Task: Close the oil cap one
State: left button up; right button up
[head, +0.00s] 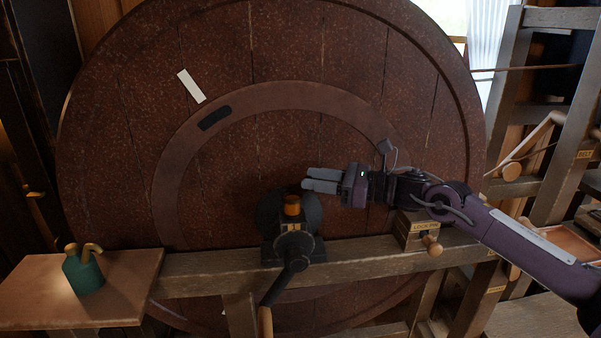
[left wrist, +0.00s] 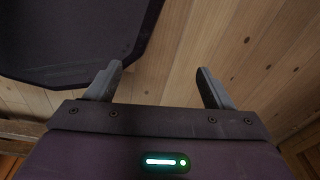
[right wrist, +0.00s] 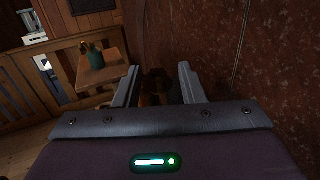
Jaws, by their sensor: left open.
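The oil cap (head: 292,205) is a small amber-brown cup on top of the black bearing housing (head: 291,240), in front of the big wheel. I cannot tell whether its lid is open or closed. My right gripper (head: 305,182) is just above and to the right of the cap, fingers pointing left, apart from it. In the right wrist view its two fingers (right wrist: 157,68) are spread, with a dark brown shape, probably the cap, showing beyond and between them. My left gripper (left wrist: 159,70) shows only in the left wrist view, open and empty above wooden floorboards.
A large reddish-brown wheel (head: 270,55) stands behind the wooden beam (head: 210,272). A crank handle (head: 290,275) hangs from the housing. A small wooden box (head: 420,232) with a knob sits right on the beam. A green oil can (head: 83,273) stands on the left shelf (head: 40,300).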

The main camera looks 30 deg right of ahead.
jog(key=shift+p+x, duration=0.8)
jog(key=shift+x, duration=1.15)
pick_arm(q)
jog(key=shift+s+r, duration=0.85)
jog(key=shift+s, duration=0.3)
jog(key=shift+w, duration=0.1)
pick_arm(e)
jog(key=shift+c, duration=0.4)
pick_arm(q)
jog(key=shift+w, duration=0.15)
pick_arm(e)
grip_shut()
